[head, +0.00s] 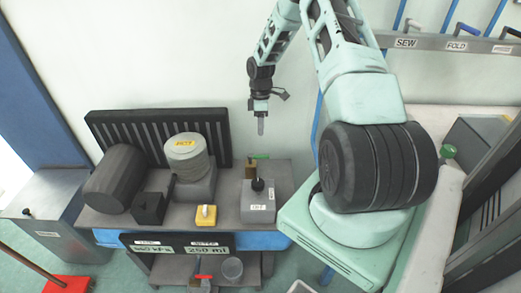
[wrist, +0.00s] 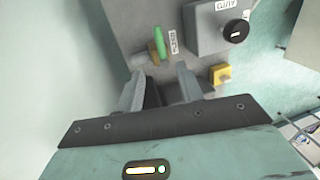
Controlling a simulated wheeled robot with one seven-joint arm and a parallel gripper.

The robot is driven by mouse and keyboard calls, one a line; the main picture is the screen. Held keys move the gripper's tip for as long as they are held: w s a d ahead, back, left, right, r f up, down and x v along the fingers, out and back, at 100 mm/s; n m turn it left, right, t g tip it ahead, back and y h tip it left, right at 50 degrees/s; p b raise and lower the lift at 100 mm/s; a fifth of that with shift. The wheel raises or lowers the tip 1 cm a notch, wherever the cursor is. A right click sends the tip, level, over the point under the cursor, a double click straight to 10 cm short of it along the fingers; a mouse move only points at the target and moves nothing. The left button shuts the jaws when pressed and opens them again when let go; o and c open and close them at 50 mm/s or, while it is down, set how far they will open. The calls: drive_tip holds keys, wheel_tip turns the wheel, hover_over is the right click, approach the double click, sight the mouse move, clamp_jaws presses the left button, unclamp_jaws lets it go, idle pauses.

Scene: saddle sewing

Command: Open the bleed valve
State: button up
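The valve with a green lever (head: 259,156) and a brass-coloured body (head: 250,172) is at the back right of the bench; I take it for the bleed valve. In the wrist view its green lever (wrist: 159,40) points away from my gripper, beside a small white label. A grey cylindrical end joins the brass body on its left. My gripper (head: 261,130) hangs above the valve in the head view, fingers down. In the wrist view my gripper (wrist: 168,82) has its two fingers apart with nothing between them, short of the valve and not visibly touching it.
A grey box with a black knob (wrist: 236,29) and a yellow block with a switch (wrist: 220,74) are right of the valve. On the bench (head: 225,203) stand a dark cylinder (head: 115,178) and a pale canister (head: 187,157). The air around my gripper is clear.

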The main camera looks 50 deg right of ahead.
drive_tip(key=f, duration=0.3)
drive_tip(key=s+a+f+p, duration=0.1)
drive_tip(key=f, duration=0.3)
drive_tip(key=f+p, duration=0.1)
drive_tip(key=f, duration=0.3)
drive_tip(key=shift+s+a, duration=0.25)
drive_tip(key=shift+a, duration=0.1)
clamp_jaws()
